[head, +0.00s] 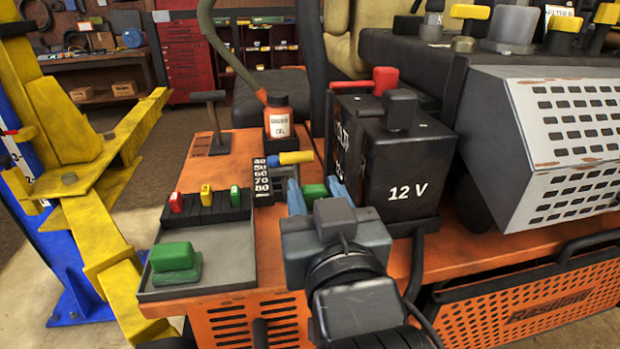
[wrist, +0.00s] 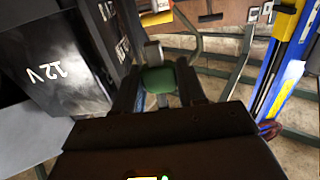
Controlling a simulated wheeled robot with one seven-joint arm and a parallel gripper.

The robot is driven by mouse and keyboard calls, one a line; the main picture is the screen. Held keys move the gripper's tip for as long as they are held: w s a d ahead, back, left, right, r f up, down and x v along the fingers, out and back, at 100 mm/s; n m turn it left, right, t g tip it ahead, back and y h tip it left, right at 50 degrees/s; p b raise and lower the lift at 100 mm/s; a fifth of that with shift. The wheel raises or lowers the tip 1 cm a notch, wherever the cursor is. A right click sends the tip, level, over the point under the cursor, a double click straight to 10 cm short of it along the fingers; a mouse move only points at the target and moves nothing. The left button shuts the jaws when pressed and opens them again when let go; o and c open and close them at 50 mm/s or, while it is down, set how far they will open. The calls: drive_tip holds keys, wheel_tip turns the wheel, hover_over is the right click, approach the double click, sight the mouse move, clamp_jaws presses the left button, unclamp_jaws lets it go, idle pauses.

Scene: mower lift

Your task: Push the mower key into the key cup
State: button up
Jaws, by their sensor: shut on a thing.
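My gripper (head: 317,194) is in the middle of the head view, its two blue fingers on either side of a green block. It is shut on this block, which I take to be the mower key (head: 315,192). In the wrist view the green key (wrist: 158,81) sits between the dark fingers, with grey metal showing at its far and near ends. The gripper is over the orange deck, just left of the black 12 V battery (head: 390,165). I cannot make out the key cup; the gripper and key may hide it.
A grey tray (head: 220,270) holds another green block (head: 175,262). Behind it are a black strip (head: 208,210) with red, yellow and green pieces, a black lever (head: 213,120) and an oil bottle (head: 279,120). A perforated grey cover (head: 560,140) stands right; a yellow lift arm (head: 110,240) stands left.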

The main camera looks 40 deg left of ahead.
drive_tip(key=shift+f+b, duration=1.95)
drive_tip(key=shift+f, duration=0.25)
drive_tip(key=shift+s+d, duration=0.1)
drive_tip(key=shift+d, duration=0.05)
drive_tip(key=shift+f+b, duration=0.7)
drive_tip(key=shift+f, duration=0.55)
drive_tip(key=o, duration=1.1)
drive_tip(key=shift+b+v, duration=0.65)
drive_tip(key=shift+v, duration=3.25)
